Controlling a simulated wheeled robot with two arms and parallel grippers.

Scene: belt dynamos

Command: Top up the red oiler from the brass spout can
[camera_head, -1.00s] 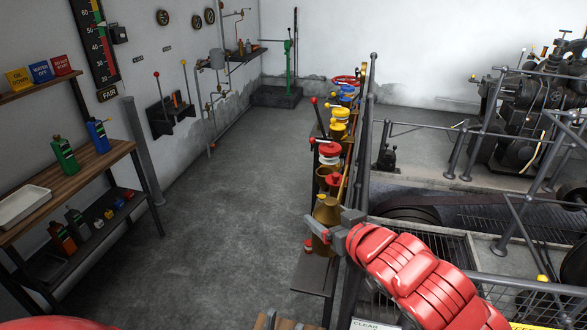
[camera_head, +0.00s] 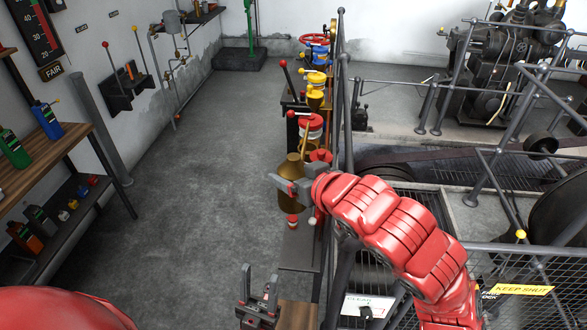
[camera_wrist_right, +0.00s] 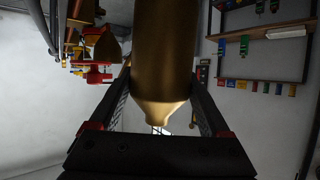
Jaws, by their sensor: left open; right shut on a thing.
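The brass spout can (camera_head: 291,200) is held in my right gripper (camera_head: 288,186), which is shut around its body. The can looks about upright, off the floor. In the right wrist view the can (camera_wrist_right: 165,55) fills the middle between the two fingers. Its thin spout points up in front of the red oiler (camera_head: 311,122), which has a red lid and stands on the rail just behind. I cannot tell whether spout and oiler touch. The oiler's lower part is partly hidden. My left gripper (camera_head: 258,284) is open and empty, low at the front.
A yellow oiler (camera_head: 315,79) and a blue one (camera_head: 315,52) stand farther along the rail. A railing post (camera_head: 341,90) rises just right of them. A bench with green and blue bottles (camera_head: 47,120) is at the left. The floor between is clear.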

